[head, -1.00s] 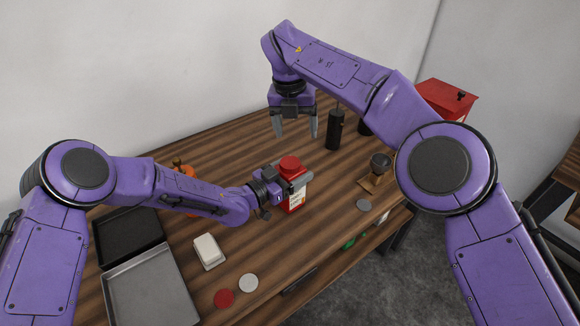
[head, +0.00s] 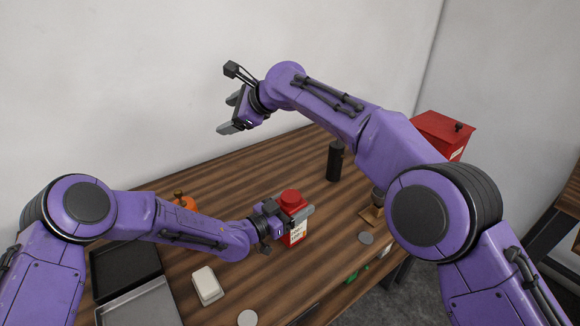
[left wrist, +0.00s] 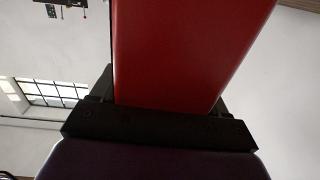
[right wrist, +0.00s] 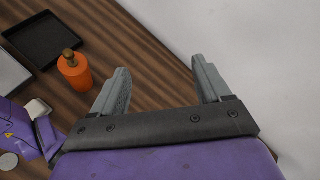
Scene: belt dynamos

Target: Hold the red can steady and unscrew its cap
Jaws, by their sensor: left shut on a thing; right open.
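The red can (head: 298,238), with a white label, stands upright near the middle of the wooden table. Its round red cap (head: 290,197) is on top. My left gripper (head: 296,212) is shut around the can just below the cap and hides part of its upper body. In the left wrist view the red can body (left wrist: 180,50) fills the space between the fingers. My right gripper (head: 228,113) is open and empty, raised up and left of the can, in front of the wall. Its spread fingers (right wrist: 163,78) show in the right wrist view.
An orange bottle (right wrist: 75,72) and a black tray (head: 122,270) lie left. A white block (head: 206,285) and a pale disc (head: 247,317) are in front. A black cylinder (head: 334,162), a grey disc (head: 366,238) and a red box (head: 442,132) are right.

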